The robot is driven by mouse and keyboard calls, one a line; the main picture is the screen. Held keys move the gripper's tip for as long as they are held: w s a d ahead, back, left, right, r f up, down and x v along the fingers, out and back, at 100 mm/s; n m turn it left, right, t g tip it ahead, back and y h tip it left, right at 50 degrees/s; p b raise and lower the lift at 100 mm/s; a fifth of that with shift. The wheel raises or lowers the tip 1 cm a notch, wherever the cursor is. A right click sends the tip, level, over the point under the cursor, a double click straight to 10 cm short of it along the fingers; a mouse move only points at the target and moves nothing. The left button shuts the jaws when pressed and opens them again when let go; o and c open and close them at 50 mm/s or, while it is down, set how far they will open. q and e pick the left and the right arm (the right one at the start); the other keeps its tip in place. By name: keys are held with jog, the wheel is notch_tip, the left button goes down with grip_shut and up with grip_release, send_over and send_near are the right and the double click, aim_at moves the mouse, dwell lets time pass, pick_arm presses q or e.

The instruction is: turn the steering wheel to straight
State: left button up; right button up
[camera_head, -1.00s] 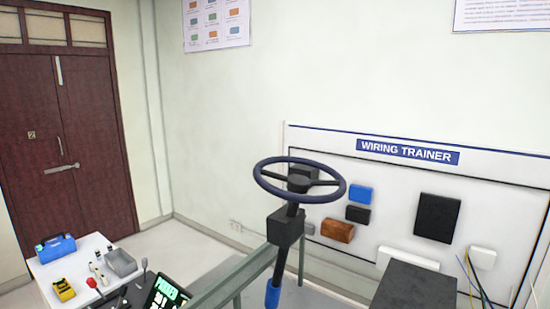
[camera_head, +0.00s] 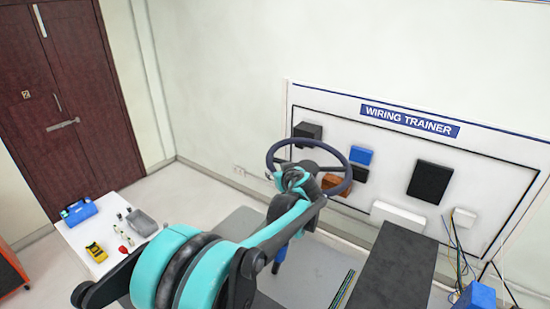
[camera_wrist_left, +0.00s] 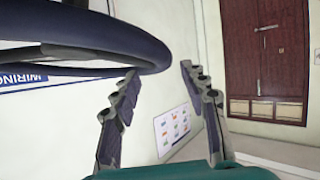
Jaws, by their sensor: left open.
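The steering wheel (camera_head: 273,152) has a dark blue rim and stands on a column in front of the wiring trainer board. My left arm reaches in from the lower left and covers much of its hub and near side, so the angle of the spokes is hard to read. I cannot tell whether the rim touches a finger. My right gripper is not in view.
The wiring trainer board (camera_head: 480,148) stands behind the wheel with several boxes on it. A dark box-like block (camera_head: 395,265) is at the right.

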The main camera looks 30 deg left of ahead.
aim_at(274, 167)
pick_arm(q)
jog(key=shift+w+a+f+y, duration=0.1)
jog(key=shift+w+a+y, duration=0.05)
jog(key=shift+w, duration=0.3)
jog(key=shift+w+a+f+y, duration=0.1)
jog(key=shift+w+a+y, duration=0.05)
jog(key=shift+w, duration=0.25)
jog(key=p+x, duration=0.1)
jog(key=x, duration=0.5)
jog(key=shift+a+p, duration=0.2)
jog(key=shift+p, duration=0.1)
jog(key=shift+w+a+f, duration=0.2)
jog(key=shift+w+a, duration=0.1)
jog(key=shift+w, duration=0.1)
jog(key=shift+s, duration=0.1)
grip_shut()
